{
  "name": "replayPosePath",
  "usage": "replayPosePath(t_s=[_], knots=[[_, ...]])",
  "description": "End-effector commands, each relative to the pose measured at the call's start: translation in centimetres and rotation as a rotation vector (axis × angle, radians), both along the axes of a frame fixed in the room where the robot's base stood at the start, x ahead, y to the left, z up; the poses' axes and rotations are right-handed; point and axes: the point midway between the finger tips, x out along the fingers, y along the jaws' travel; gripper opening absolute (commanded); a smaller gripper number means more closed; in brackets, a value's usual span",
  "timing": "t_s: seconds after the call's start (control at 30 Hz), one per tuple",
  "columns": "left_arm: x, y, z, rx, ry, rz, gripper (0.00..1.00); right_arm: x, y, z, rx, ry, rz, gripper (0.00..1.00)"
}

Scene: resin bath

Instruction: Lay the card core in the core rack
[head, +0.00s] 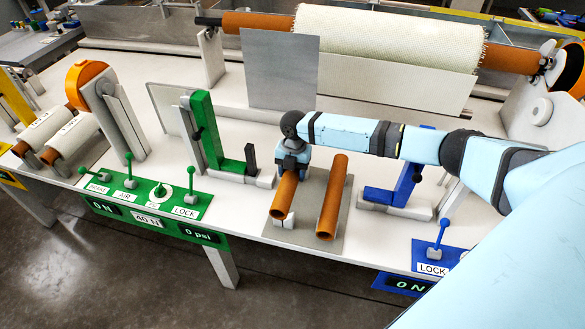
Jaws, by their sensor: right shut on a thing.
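A brown card core (287,194), a hollow tube, is held near its far end by my right gripper (290,166). The gripper reaches down from above and is shut on it. This core is over the left part of the core rack (307,221), a grey plate with small white supports. Its near end is by a white support (285,220); I cannot tell whether it touches. A second brown core (333,198) lies on the right side of the rack, roughly parallel. The gripper fingers are partly hidden. My left gripper is not in view.
A green stand (205,135) is left of the rack, and a blue stand (404,187) is right of it. Green (150,205) and blue (436,257) lever panels line the table's front edge. A large fabric roll (385,40) spans the back behind a grey sheet (279,68).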

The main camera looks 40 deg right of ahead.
Motion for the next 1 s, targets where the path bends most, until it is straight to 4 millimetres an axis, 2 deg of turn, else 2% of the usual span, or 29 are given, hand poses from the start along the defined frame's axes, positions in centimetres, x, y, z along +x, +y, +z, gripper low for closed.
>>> replayPosePath(t_s=[0.1, 0.43, 0.63, 0.97, 1.0], knots=[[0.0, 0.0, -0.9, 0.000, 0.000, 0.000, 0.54, 0.0, 0.0, -1.5, 0.000, 0.000, 0.000, 0.25], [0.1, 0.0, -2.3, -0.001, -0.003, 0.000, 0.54, 0.0, 0.0, -4.4, 0.000, 0.000, 0.000, 0.25], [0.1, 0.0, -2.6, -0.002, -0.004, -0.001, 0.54, 0.0, 0.0, -5.2, 0.001, -0.001, 0.000, 0.25], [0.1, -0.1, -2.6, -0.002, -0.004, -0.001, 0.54, 0.0, 0.0, -5.3, 0.001, -0.001, 0.000, 0.25], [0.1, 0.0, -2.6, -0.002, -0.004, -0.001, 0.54, 0.0, 0.0, -5.3, 0.001, -0.001, 0.000, 0.55]])
